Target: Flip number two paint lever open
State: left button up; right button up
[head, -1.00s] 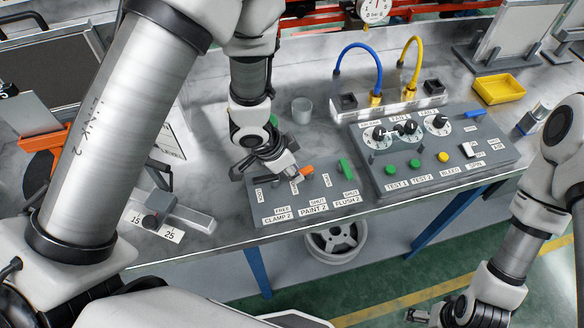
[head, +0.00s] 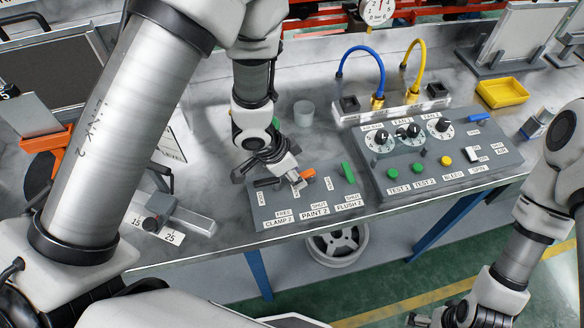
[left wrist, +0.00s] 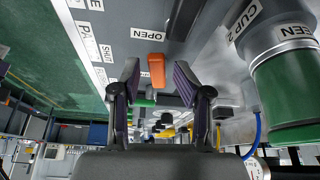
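The orange Paint 2 lever (head: 308,174) is on the grey valve panel (head: 262,212) at the bench's front edge, above its "SHUT" and "PAINT 2" labels. My left gripper (head: 296,178) is at this lever and partly covers it. In the left wrist view the orange lever (left wrist: 157,70) shows between the two spread fingertips of my left gripper (left wrist: 157,77), with gaps on both sides. An "OPEN" label (left wrist: 147,34) lies beside it, and a "SHUT" label is to the left. My right gripper (head: 425,317) is low at the bottom, partly cut off, its opening unclear.
The green Flush 2 lever (head: 348,172) stands right of the orange one. A control box (head: 440,185) with dials and buttons is to the right. A grey cup (head: 303,112) stands behind the panel. A green cup (left wrist: 290,95) appears close in the left wrist view.

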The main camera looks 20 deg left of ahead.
pick_arm(q)
jog(key=v, duration=1.1)
jog(key=shift+a+r, duration=0.15)
jog(key=shift+r, duration=0.15)
jog(key=shift+n, duration=0.4)
jog(key=p+x, duration=0.2)
jog(key=x, duration=0.3)
jog(key=p+x, duration=0.2)
jog(key=x, duration=0.4)
jog(key=shift+s+d+f, duration=0.1)
jog(key=shift+d+f, duration=0.2)
grip_shut()
